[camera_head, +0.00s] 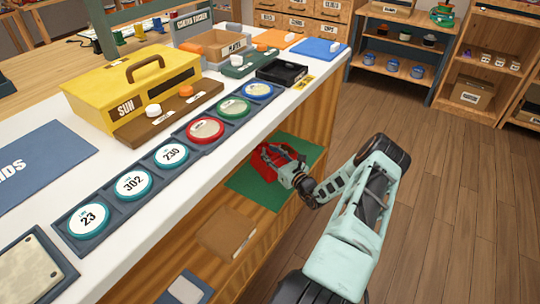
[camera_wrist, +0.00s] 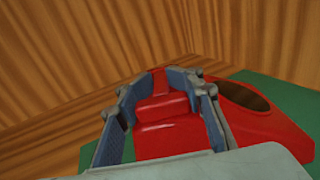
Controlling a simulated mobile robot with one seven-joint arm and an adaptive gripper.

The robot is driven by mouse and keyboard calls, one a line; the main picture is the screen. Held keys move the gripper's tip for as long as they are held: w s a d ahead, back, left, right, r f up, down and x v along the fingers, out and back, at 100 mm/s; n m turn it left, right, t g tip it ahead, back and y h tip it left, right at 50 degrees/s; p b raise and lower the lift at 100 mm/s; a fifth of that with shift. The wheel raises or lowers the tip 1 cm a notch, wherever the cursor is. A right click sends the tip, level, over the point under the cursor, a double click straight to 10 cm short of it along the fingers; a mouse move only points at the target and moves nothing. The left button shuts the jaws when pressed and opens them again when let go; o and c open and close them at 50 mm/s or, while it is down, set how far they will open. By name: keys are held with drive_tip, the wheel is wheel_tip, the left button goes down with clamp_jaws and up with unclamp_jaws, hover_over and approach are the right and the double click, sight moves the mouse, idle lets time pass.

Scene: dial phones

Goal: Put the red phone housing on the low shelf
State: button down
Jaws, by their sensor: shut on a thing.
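The red phone housing (camera_head: 268,158) is inside the open compartment below the white counter, over a green mat (camera_head: 257,192). In the wrist view the housing (camera_wrist: 172,138) fills the middle, with a dark round opening on its right side. My gripper (camera_head: 292,174) reaches into the compartment from the right. In the wrist view its two fingers (camera_wrist: 165,78) are closed around a raised red part of the housing. The housing appears at or very near the mat; I cannot tell whether it touches. The gripper hides part of its near side.
Wooden compartment walls (camera_wrist: 60,70) stand close behind and beside the housing. The white counter (camera_head: 188,92) overhangs, carrying a yellow box (camera_head: 130,85) and several round dials. The floor (camera_head: 440,170) to the right is clear.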

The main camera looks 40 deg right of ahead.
drive_tip(key=shift+f, duration=0.1)
drive_tip(key=c, duration=1.9)
unclamp_jaws()
drive_tip(key=shift+f, duration=0.25)
drive_tip(key=o, duration=0.6)
drive_tip(key=shift+r, duration=0.15)
drive_tip(key=shift+s+r, duration=0.15)
drive_tip(key=shift+s, duration=0.05)
drive_tip(key=s+p, duration=0.3)
drive_tip(key=s, duration=0.8)
drive_tip(key=shift+s, duration=0.3)
